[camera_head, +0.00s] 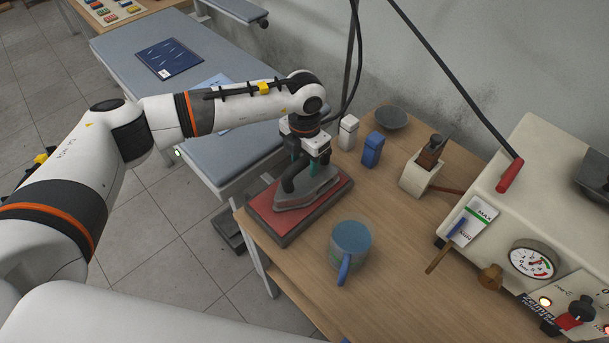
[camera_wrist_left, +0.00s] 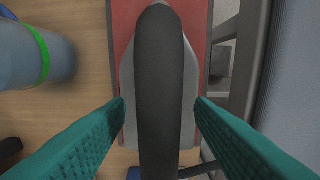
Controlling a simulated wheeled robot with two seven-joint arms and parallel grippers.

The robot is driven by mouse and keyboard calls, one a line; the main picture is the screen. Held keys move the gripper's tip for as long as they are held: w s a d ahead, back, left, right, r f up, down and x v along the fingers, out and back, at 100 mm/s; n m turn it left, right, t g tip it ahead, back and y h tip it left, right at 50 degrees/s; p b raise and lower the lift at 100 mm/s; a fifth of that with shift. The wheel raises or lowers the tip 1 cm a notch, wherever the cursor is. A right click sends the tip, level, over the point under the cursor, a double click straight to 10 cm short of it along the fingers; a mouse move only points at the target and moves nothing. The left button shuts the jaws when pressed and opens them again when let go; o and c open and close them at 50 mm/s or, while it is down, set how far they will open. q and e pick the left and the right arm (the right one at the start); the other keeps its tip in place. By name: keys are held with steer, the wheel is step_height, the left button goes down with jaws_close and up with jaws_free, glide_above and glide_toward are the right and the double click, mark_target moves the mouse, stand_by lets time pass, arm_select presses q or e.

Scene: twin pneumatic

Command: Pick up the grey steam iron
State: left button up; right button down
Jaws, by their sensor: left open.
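The grey steam iron (camera_head: 306,188) rests on a red pad with a dark edge (camera_head: 338,203) at the left end of the wooden table. My left gripper (camera_head: 307,160) is above the iron, pointing down. In the left wrist view the iron's dark handle (camera_wrist_left: 159,80) runs lengthwise between my left gripper's two open teal fingers (camera_wrist_left: 160,105). Gaps show on both sides of the handle, so the fingers do not grip it. The iron's grey body (camera_wrist_left: 190,75) shows below the handle. My right gripper is not in view.
A blue mug (camera_head: 351,243) stands right of the pad, close by. A white container (camera_head: 347,133) and a blue one (camera_head: 372,150) stand behind. A boxy machine with a gauge (camera_head: 532,261) fills the right side. A padded ironing board (camera_head: 165,100) lies at the left.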

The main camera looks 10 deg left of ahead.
arm_select(q)
steer(key=shift+f, duration=0.4)
steer(key=shift+c, duration=0.3)
jaws_close()
stand_by(0.8)
steer(key=shift+w+r, duration=0.25)
